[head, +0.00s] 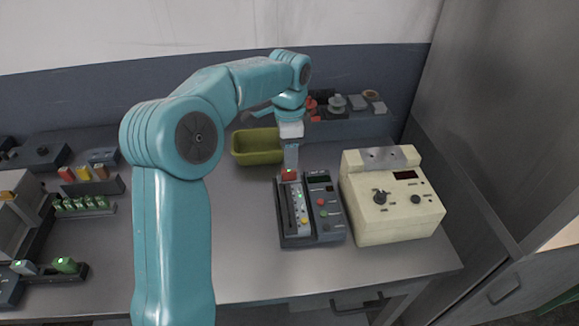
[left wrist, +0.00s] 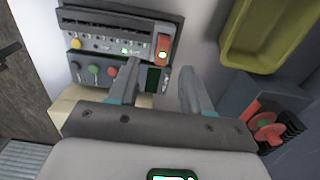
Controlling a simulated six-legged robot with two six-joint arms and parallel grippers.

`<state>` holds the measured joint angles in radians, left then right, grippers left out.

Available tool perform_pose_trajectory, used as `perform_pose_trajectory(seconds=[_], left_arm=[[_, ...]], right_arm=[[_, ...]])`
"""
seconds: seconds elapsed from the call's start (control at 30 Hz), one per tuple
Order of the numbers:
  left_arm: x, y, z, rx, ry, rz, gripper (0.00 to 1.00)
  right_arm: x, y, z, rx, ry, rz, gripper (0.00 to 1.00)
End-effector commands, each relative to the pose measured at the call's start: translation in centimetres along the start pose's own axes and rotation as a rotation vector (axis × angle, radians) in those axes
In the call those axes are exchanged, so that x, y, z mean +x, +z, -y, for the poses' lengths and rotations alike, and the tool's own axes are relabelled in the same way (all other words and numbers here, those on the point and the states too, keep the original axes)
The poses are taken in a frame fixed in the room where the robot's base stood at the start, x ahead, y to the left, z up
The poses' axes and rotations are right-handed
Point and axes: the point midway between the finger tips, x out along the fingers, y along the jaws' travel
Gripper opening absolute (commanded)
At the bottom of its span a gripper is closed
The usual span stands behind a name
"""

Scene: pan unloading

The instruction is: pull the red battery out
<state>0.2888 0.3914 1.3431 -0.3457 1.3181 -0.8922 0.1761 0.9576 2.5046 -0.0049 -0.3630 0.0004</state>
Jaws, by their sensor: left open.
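The red battery (head: 289,175) sits at the far end of a dark grey device (head: 297,238) with coloured buttons. In the left wrist view the battery (left wrist: 163,43) is an upright red block with a small light on it, at the right end of the device's slot panel (left wrist: 105,42). My left gripper (head: 291,161) is above the battery, pointing down. In the left wrist view its two fingers (left wrist: 159,70) are apart and empty, with the battery just beyond the gap between them. I cannot tell the exact distance. My right gripper is not in view.
A beige box with knobs (head: 390,205) stands close to the right of the device. An olive-green bin (head: 258,158) is behind it, also at the top right of the left wrist view (left wrist: 238,62). Small racks (head: 85,209) stand at the left. The table's middle left is clear.

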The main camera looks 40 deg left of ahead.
Motion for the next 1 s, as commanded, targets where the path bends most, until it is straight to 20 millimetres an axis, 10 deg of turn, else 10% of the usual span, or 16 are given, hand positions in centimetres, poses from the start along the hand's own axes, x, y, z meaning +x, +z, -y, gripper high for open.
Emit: perform_pose_trajectory(seconds=[0.3,0.7,0.87,0.97,1.0], left_arm=[[5.0,0.0,0.2,-0.001,0.002,0.002,0.49],[5.8,-0.1,0.3,0.000,0.000,0.000,0.49],[5.8,-0.1,0.3,0.000,0.000,0.000,0.00],[5.7,-0.1,0.3,-0.001,0.000,0.000,0.12],[5.7,-0.1,0.3,-0.001,0.000,0.000,0.00]], right_arm=[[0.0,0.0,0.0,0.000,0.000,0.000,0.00],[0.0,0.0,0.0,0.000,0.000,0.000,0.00],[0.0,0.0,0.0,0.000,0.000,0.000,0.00],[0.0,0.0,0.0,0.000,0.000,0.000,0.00],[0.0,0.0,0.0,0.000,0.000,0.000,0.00]])
